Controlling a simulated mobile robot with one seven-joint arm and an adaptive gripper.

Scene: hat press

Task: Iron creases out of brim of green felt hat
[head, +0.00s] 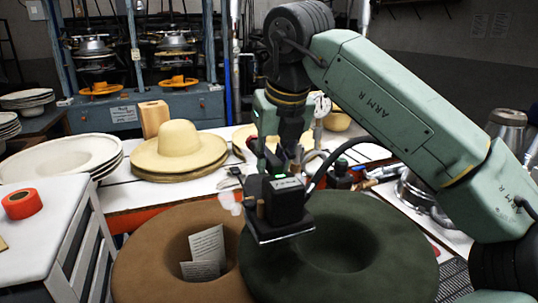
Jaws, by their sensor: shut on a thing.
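The green felt hat (400,255) lies crown down in front of me, brim facing up around its dark hollow crown opening. My gripper (271,160) is shut on a black iron (283,205) with a flat metal soleplate. The iron is over the left part of the green brim, near the brown hat. I cannot tell whether the soleplate touches the felt. My gripper's fingertips are partly hidden by the iron and dark parts around it. The felt beneath the iron is hidden, and no distinct crease shows at this size.
A brown felt hat (150,260) with paper slips (205,250) in its crown adjoins on the left. Behind are straw hats (180,150), a wooden block (153,118) and tools. A cart (45,200) with orange tape (21,203) stands left; blue presses (145,108) stand at the back.

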